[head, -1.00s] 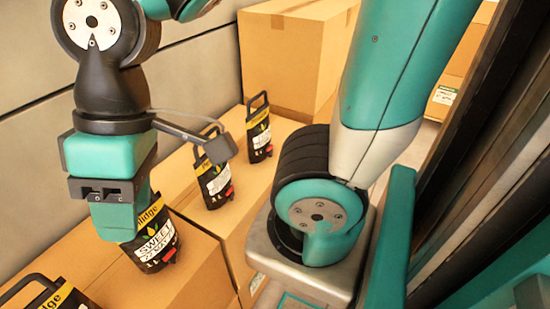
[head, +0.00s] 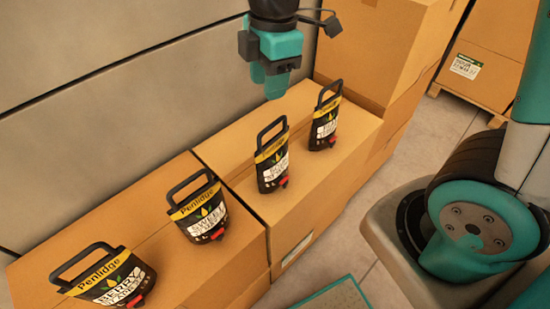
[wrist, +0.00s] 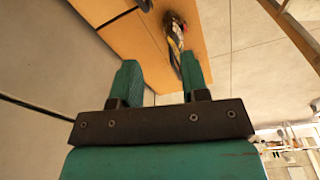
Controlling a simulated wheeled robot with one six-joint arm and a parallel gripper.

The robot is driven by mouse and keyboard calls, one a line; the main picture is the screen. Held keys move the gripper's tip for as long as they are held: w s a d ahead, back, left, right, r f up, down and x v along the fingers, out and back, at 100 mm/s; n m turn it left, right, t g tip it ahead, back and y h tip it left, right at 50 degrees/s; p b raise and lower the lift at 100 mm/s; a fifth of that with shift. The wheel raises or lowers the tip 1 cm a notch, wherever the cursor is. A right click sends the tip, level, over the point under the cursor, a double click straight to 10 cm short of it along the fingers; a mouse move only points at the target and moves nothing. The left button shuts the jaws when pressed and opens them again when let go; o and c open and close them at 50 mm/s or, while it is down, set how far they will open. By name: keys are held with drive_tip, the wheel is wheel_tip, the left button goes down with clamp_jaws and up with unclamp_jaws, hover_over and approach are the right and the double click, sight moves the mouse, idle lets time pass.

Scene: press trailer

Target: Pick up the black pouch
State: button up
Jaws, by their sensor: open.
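Several black pouches with yellow bands, loop handles and red taps stand along the cardboard boxes in the head view. One is at the front left (head: 110,282), one behind it (head: 203,216), one in the middle (head: 272,168) and one at the far end (head: 325,127). My gripper (head: 270,88) is open and empty, raised above the boxes, near the far two pouches in the picture and apart from them. In the wrist view, my gripper's fingers (wrist: 160,80) are spread. A pouch (wrist: 175,38) shows beyond the right finger, partly hidden by it; I cannot tell which one.
The pouches stand on a row of cardboard boxes (head: 240,240) along a grey wall (head: 90,90). A taller cardboard stack (head: 375,45) rises behind the far pouch. More cardboard (head: 480,70) sits on a pallet at the back right. Bare floor (head: 430,130) lies between.

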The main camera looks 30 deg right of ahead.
sight(268, 130)
drive_tip(key=w+f+n, duration=0.1)
drive_tip(key=f, duration=0.3)
drive_tip(key=w+f+n+p, duration=0.1)
drive_tip(key=f, duration=0.3)
drive_tip(key=w+d+f+n+h+p, duration=0.1)
drive_tip(key=f, duration=0.3)
drive_tip(key=shift+w+d+n, duration=0.1)
drive_tip(key=shift+w+n, duration=0.2)
drive_tip(key=shift+w, duration=0.1)
drive_tip(key=shift+s+d+f+p, duration=0.1)
drive_tip(key=shift+f+p, duration=0.7)
drive_tip(key=shift+f, duration=2.25)
clamp_jaws()
drive_tip(key=shift+r, duration=0.1)
